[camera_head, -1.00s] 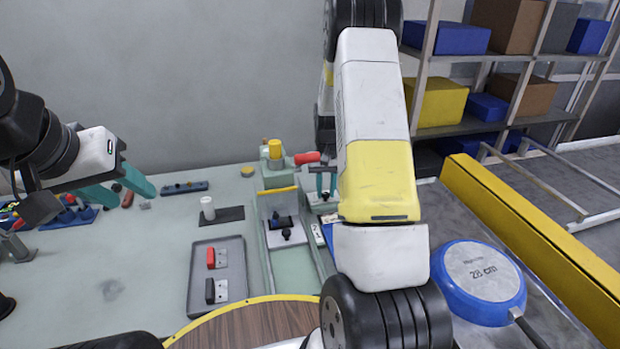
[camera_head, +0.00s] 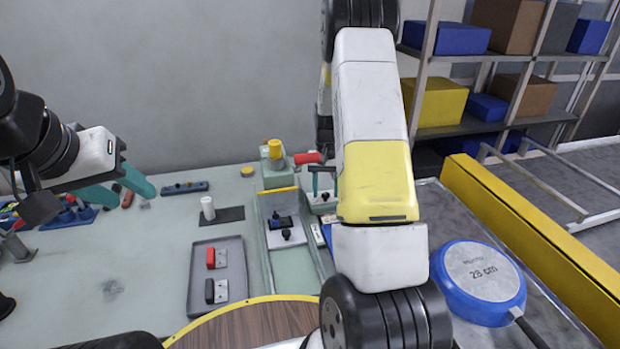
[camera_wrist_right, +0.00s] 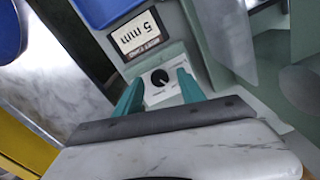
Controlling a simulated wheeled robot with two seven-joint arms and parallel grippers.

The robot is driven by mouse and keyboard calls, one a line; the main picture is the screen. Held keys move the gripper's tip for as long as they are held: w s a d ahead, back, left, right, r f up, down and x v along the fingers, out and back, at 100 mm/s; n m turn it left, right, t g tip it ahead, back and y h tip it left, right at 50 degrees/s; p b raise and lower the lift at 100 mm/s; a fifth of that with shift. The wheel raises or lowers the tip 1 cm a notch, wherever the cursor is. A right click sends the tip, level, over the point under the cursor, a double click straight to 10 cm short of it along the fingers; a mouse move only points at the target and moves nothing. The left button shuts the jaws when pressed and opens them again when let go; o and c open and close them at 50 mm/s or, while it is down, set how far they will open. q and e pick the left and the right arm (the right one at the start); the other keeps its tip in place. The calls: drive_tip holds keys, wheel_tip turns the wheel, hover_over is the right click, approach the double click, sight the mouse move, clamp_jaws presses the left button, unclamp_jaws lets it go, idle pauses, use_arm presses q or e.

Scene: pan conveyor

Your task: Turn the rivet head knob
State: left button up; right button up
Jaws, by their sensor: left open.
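The black rivet head knob (camera_wrist_right: 160,78) sits on a white panel (camera_wrist_right: 162,91) below a "5 mm" display (camera_wrist_right: 140,37). In the right wrist view the teal fingers of my right gripper (camera_wrist_right: 161,86) stand apart, one on each side of the knob; I cannot tell whether they touch it. In the head view my right gripper (camera_head: 325,184) shows as two teal fingers over a small white box, partly hidden by my right arm. My left gripper (camera_head: 134,197) is open and empty above the left of the bench.
A red-handled lever (camera_head: 307,158) and a yellow-capped post (camera_head: 275,150) stand close to my right gripper. A grey tray (camera_head: 232,252) holds a red and a black piece. A blue pan (camera_head: 480,283) lies at the right, beside a yellow rail (camera_head: 535,245).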

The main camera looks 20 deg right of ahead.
sight(326, 194)
wheel_tip(326, 194, up, 8)
drive_tip(key=shift+f, duration=0.1)
idle(0.5)
idle(0.4)
